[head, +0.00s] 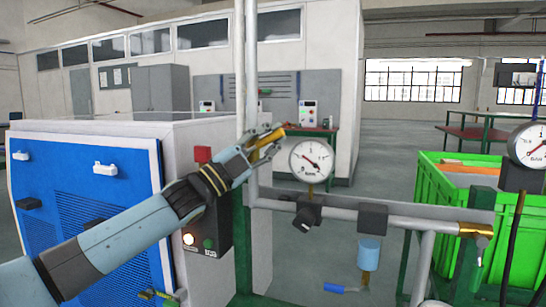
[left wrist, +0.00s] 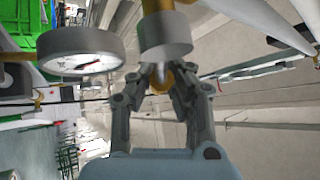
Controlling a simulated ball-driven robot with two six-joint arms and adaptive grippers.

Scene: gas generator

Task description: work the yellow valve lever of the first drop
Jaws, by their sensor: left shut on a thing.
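The yellow valve lever (head: 277,133) shows as a short yellow bar beside the upright grey pipe (head: 251,90) in the head view, left of a round pressure gauge (head: 312,161). My left gripper (head: 268,145) reaches it from the left and is shut on it. In the left wrist view, my left gripper's fingers (left wrist: 162,84) close around a small yellow piece (left wrist: 160,78) just below a grey collar (left wrist: 165,35). The fingers hide part of the lever, and I cannot tell its exact angle. My right gripper is not in view.
A horizontal pipe (head: 400,217) carries a black knob (head: 306,216) and a blue-bowled unit (head: 369,251). A green crate (head: 450,190) stands at right, by another gauge (head: 528,145). The white machine with a blue panel (head: 90,215) stands at left under my arm.

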